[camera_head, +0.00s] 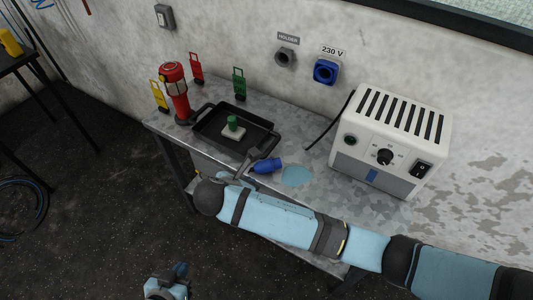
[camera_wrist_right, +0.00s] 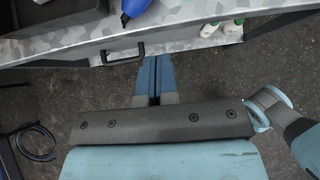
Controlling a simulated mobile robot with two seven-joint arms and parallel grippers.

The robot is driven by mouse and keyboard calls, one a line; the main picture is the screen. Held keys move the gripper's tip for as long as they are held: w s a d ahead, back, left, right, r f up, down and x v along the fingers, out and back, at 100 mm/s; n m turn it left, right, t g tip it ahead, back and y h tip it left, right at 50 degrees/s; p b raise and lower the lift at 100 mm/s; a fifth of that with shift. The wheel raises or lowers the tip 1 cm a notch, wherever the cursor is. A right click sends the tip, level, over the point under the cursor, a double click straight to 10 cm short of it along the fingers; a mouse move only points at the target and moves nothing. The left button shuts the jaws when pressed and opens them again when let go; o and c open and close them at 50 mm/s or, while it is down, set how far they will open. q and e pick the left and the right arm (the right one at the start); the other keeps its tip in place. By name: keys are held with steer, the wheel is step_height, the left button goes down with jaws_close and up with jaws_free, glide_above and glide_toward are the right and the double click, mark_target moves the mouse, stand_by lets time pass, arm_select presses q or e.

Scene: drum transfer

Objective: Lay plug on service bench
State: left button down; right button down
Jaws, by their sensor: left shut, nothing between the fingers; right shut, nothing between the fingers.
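A blue plug (camera_head: 265,166) with a dark end appears to lie on the speckled grey service bench (camera_head: 330,190), just right of the black tray and left of a light-blue round mark (camera_head: 297,176). It also shows at the top of the right wrist view (camera_wrist_right: 138,8), cut by the edge. My right gripper (camera_wrist_right: 153,62) is shut and empty, its blue fingers pointing towards the bench's front edge with the plug beyond. In the head view its hand is mostly hidden by my own arm. My left gripper (camera_head: 179,272) is shut, low over the floor, well away from the bench.
The black tray (camera_head: 207,137) holds a green-topped white piece (camera_head: 233,128). A white power box (camera_head: 392,140) stands right. A blue socket (camera_head: 326,71) is on the wall. A drawer handle (camera_wrist_right: 122,53) juts from the bench front.

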mark_target(273, 169)
steer(key=x, duration=0.4)
steer(key=r+x, duration=0.1)
steer(key=x, duration=0.3)
steer(key=w+d+x, duration=0.1)
steer(key=x, duration=0.2)
steer(key=shift+w+d, duration=0.1)
steer(key=shift+w, duration=0.2)
steer(key=shift+w+d+f, duration=0.1)
steer(key=shift+w+d, duration=0.25)
steer(key=shift+w, duration=0.1)
